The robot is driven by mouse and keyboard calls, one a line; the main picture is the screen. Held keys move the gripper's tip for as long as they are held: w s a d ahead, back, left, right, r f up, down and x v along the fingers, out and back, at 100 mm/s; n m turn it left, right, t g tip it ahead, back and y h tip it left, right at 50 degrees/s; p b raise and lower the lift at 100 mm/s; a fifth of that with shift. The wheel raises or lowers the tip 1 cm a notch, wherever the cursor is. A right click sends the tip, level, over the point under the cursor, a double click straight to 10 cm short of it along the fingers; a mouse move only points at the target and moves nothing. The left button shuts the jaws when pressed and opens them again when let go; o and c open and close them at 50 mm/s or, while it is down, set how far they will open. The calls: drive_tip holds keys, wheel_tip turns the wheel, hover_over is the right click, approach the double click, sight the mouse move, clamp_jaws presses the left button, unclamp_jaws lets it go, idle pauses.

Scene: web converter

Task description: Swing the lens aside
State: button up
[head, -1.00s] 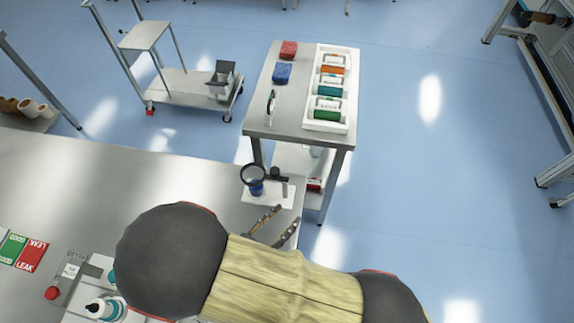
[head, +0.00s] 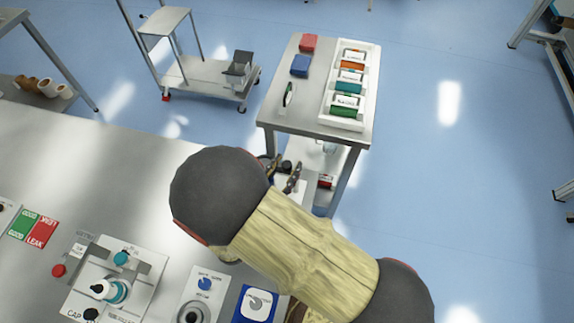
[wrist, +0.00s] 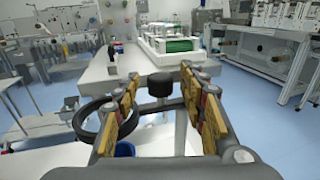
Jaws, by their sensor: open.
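The lens, a round glass in a black ring (wrist: 79,124), shows in the wrist view just left of my gripper's left finger, which covers part of its rim. I cannot tell whether they touch. A blue object (wrist: 124,149) lies low behind the finger. A black knob or post top (wrist: 160,86) stands between and beyond my fingers. My gripper (wrist: 160,79) is open with nothing between its pads. In the head view my gripper (head: 282,172) is at the far edge of the steel bench, and my arm hides most of the lens.
A steel side table (head: 302,112) stands beyond, with a white tray (head: 327,108) of coloured spools, a red block (head: 308,43) and a blue block (head: 300,66). A trolley (head: 200,88) stands at the back left. Bench controls (head: 118,285) lie at lower left.

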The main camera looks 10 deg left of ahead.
drive_tip(key=shift+w+d, duration=0.1)
drive_tip(key=shift+w, duration=0.25)
drive_tip(key=shift+c, duration=0.2)
clamp_jaws()
idle(0.6)
